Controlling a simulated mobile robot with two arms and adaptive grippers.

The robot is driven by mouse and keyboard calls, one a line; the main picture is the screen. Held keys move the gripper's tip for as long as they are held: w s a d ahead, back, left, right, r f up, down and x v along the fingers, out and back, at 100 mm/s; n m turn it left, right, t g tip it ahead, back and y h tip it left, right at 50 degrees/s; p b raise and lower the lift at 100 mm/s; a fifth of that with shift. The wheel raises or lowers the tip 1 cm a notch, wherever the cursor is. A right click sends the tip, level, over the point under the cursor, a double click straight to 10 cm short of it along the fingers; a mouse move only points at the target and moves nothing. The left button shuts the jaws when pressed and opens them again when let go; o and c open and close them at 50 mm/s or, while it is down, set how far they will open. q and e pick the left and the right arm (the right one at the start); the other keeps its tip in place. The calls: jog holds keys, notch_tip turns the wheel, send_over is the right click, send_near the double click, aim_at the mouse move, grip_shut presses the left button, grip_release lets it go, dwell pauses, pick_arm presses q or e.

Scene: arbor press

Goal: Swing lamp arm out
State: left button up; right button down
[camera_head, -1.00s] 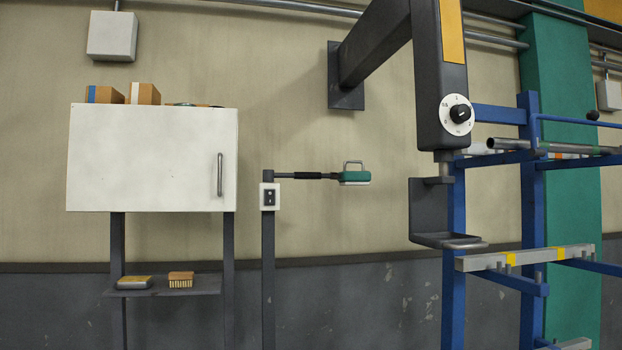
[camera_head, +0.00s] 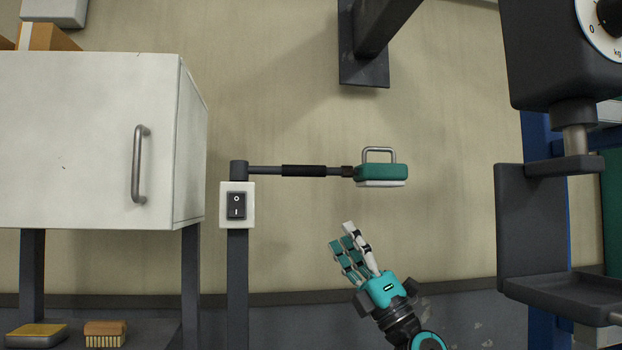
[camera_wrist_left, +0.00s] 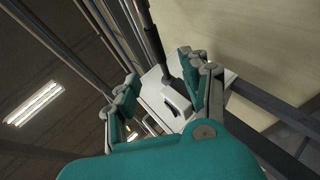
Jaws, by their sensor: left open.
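The lamp arm (camera_head: 265,170) reaches out to the right from the top of a dark post (camera_head: 238,280), with a black grip sleeve (camera_head: 304,171) midway. At its end sits the green lamp head (camera_head: 381,173) with a metal loop handle on top. My left gripper (camera_head: 346,237) is open and empty, below the sleeve and lamp head in the head view, fingers pointing up and slightly left. It appears apart from the lamp. In the left wrist view the open fingers (camera_wrist_left: 160,70) frame a dark bar and a white box; I cannot tell which bar it is. My right gripper is out of view.
A white cabinet (camera_head: 80,130) with a handle stands left of the post. A switch box (camera_head: 236,205) is on the post. The large dark press frame (camera_head: 515,230) stands at right.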

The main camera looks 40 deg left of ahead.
pick_arm(q)
jog(key=g+p, duration=0.1)
jog(key=p, duration=0.2)
send_near(307, 175)
jog(key=shift+t, duration=0.3)
jog(key=p+x, duration=0.4)
jog(key=x, duration=0.6)
jog(key=shift+s+a+r, duration=0.1)
jog(key=shift+a+r, duration=0.05)
jog(key=shift+a+r+p, duration=0.2)
jog(key=shift+p, duration=0.1)
jog(key=shift+a+r, duration=0.1)
jog(key=shift+a, duration=0.1)
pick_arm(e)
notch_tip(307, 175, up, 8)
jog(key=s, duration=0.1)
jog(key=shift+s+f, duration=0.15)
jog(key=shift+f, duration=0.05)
pick_arm(q)
jog(key=c, duration=0.8)
grip_shut()
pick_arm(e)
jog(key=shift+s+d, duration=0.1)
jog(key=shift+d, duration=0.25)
